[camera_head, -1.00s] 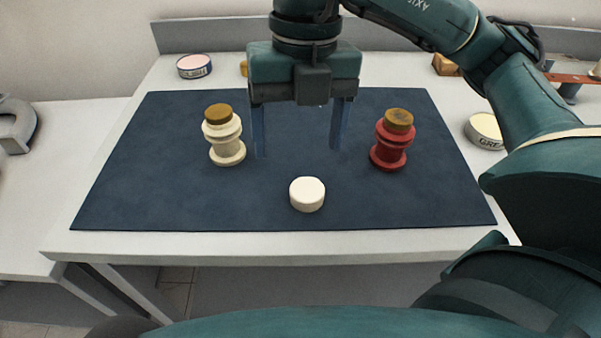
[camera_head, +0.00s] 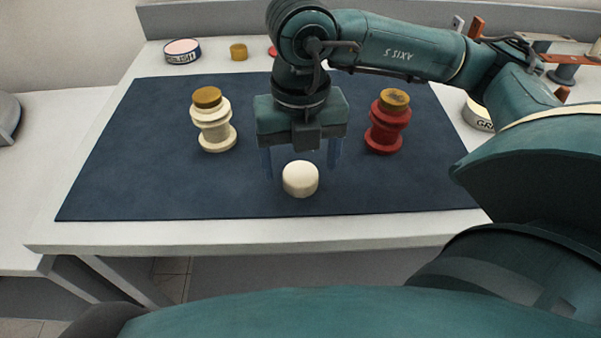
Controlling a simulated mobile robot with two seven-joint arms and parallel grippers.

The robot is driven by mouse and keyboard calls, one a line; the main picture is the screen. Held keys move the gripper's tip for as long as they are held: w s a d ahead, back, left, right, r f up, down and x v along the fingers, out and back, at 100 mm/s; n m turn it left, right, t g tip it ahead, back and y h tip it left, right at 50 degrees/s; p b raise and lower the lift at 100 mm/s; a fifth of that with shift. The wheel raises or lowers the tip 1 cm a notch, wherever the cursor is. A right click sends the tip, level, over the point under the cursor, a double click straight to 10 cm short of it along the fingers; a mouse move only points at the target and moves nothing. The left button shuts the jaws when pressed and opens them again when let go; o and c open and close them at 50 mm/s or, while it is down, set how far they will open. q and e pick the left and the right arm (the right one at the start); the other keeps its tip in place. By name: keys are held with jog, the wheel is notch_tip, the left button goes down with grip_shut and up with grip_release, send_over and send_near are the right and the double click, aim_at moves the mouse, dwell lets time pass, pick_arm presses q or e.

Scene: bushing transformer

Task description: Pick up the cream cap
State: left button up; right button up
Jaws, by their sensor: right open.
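The cream cap (camera_head: 300,179) is a short round piece lying on the dark blue mat (camera_head: 120,185), near the mat's front edge. My right gripper (camera_head: 301,168) is open and empty, pointing down. Its fingers show to the left and right of the cap and a little behind it in the picture; I cannot tell their exact height or whether they straddle it. A cream bushing (camera_head: 215,132) with a brown top stands upright to the left. A red bushing (camera_head: 386,130) with a brown top stands upright to the right. My left gripper is not in view.
At the back of the white table (camera_head: 140,234) are a round tin (camera_head: 182,52) and a small brown cap (camera_head: 238,52). Another tin (camera_head: 478,115) is at the right, partly behind my arm. The mat's left and front parts are clear.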

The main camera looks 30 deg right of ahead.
notch_tip(320, 180, down, 2)
jog(key=c, duration=1)
